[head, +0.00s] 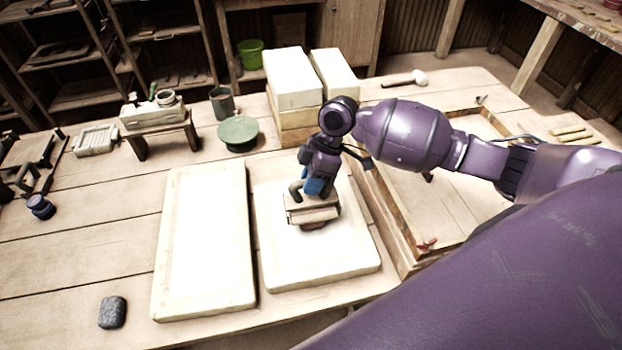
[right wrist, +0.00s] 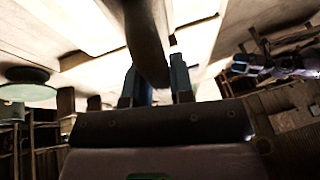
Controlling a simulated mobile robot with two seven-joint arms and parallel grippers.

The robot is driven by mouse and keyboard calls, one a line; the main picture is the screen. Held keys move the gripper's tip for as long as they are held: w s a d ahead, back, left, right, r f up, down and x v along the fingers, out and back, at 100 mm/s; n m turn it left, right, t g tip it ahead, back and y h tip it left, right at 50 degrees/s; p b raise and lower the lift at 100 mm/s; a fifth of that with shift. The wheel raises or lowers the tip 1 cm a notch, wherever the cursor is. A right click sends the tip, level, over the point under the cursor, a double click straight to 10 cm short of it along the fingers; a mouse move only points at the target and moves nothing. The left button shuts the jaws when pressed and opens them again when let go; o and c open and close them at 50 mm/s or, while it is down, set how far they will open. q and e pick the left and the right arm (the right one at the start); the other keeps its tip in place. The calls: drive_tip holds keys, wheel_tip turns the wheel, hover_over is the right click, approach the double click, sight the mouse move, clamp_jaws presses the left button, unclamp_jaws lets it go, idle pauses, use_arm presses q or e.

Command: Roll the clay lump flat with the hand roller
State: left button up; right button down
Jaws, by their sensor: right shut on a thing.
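My right gripper (head: 316,186) comes in from the right and points down over the right-hand pale board (head: 325,262). It is shut on the hand roller, whose dark curved handle (head: 296,191) shows beside the fingers. The roller's pale body (head: 312,210) sits low over the board. A small reddish-brown patch under it looks like the clay lump (head: 314,225), mostly hidden by the roller. Whether the roller presses on it I cannot tell. In the right wrist view, the dark handle (right wrist: 149,40) runs between the two fingers (right wrist: 160,84).
A second pale board (head: 203,250) lies to the left. White blocks (head: 292,78) and a green round dish (head: 238,131) stand behind. A wooden frame (head: 392,222) borders the right side. A dark stone (head: 112,312) lies front left, with clear table around it.

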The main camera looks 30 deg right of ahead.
drive_tip(key=shift+f, duration=0.7)
